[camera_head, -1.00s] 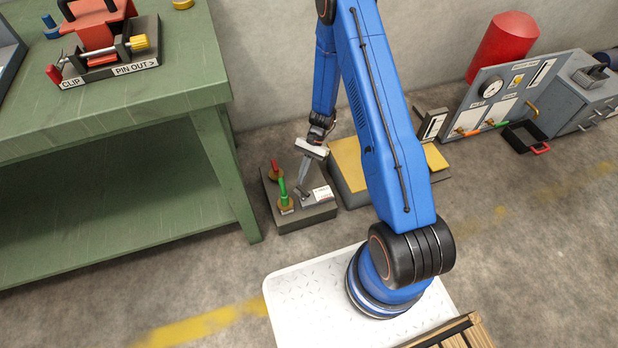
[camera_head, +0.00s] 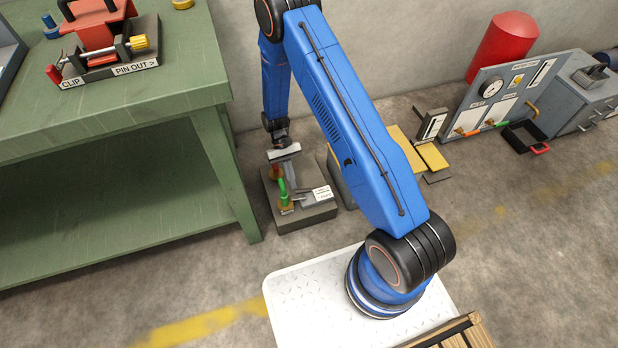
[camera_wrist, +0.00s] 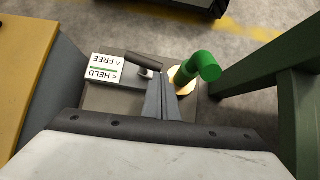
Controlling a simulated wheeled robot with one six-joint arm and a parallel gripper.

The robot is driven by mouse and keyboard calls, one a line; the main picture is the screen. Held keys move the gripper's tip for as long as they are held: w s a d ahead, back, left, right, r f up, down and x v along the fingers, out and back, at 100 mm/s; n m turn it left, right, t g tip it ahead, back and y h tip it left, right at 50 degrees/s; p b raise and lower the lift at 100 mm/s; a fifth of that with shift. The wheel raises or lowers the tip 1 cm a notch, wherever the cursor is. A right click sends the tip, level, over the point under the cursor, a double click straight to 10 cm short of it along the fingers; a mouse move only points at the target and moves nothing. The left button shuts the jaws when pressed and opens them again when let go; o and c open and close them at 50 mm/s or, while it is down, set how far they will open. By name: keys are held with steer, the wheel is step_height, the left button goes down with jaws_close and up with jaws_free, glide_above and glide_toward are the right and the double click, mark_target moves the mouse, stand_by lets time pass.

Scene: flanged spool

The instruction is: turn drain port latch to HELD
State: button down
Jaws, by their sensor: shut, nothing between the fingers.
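The drain port latch (camera_wrist: 143,60) is a short dark grey bar on a grey base block (camera_head: 311,214) standing on the floor. In the wrist view, a white card (camera_wrist: 103,69) beside it reads HELD and FREE with arrows, and appears upside down. The bar lies crosswise between the card and a green elbow handle (camera_wrist: 203,68). My gripper (camera_wrist: 161,80) is shut and empty, its fingertips low beside the latch bar on the green handle's side. Whether they touch the bar I cannot tell. In the head view my gripper (camera_head: 292,190) is just behind the green handle (camera_head: 283,192).
A red handle (camera_head: 274,172) stands on the same block, close to my gripper. A green workbench (camera_head: 225,165) is at the left, its leg near the block. A yellow-topped platform (camera_head: 400,145) lies to the right. A gauge panel (camera_head: 492,95) stands farther right.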

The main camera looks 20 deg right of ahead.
steer(key=shift+s+a+n+h, duration=0.35)
steer(key=shift+n+h, duration=0.25)
steer(key=shift+n, duration=0.3)
steer(key=shift+w, duration=0.15)
